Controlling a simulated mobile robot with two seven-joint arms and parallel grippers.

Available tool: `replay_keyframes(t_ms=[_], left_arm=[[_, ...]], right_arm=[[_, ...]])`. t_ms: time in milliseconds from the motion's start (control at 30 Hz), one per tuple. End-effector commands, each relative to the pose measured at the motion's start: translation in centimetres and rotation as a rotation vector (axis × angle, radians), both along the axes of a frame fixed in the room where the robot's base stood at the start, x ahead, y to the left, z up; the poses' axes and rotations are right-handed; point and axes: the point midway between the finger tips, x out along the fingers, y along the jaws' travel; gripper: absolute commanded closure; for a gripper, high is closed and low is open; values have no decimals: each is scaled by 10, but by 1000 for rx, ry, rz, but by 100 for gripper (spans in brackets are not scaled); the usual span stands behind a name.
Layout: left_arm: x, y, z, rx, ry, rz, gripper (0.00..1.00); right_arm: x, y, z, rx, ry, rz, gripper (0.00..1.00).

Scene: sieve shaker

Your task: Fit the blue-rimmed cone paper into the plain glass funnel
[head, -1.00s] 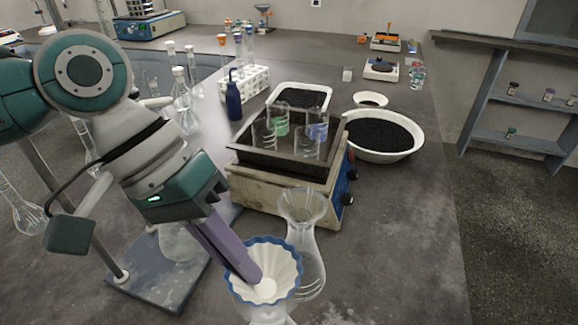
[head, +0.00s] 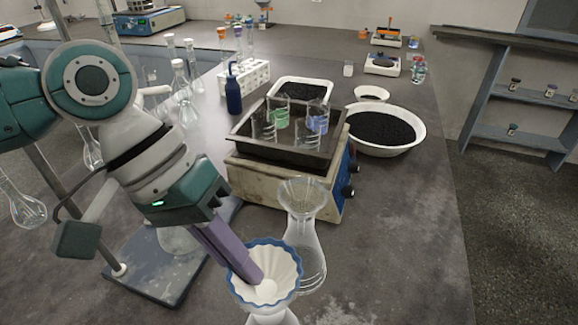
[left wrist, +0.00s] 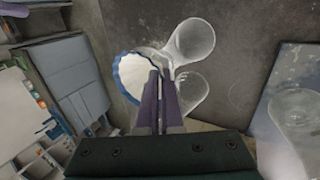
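The blue-rimmed cone paper (head: 284,262) is white, fluted and open side up. My left gripper (head: 258,283) has its purple fingers together over the paper's wall, one finger inside the cone. In the left wrist view the paper (left wrist: 133,80) sits against the left side of the fingertips (left wrist: 157,75). A clear glass funnel (head: 302,193) stands upright on a glass flask (head: 310,255), just behind and right of the paper. A second clear glass piece (head: 272,319) shows beneath the paper, mostly hidden. I cannot tell whether the paper touches it. My right gripper is not in view.
A sieve shaker (head: 285,190) with a dark tray holding glass beakers stands behind the funnel. A white bowl of black grains (head: 380,132) is right of it. A stand base plate (head: 155,268) lies to the left. The bench at front right is clear.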

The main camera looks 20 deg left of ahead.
Motion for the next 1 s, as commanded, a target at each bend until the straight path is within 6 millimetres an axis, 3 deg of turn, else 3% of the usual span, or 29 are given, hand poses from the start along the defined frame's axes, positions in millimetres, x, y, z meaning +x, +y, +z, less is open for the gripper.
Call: replay_keyframes(t_ms=[1000], left_arm=[[-2, 2, -17, 10, 7, 1, 100]], right_arm=[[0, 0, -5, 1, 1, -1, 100]])
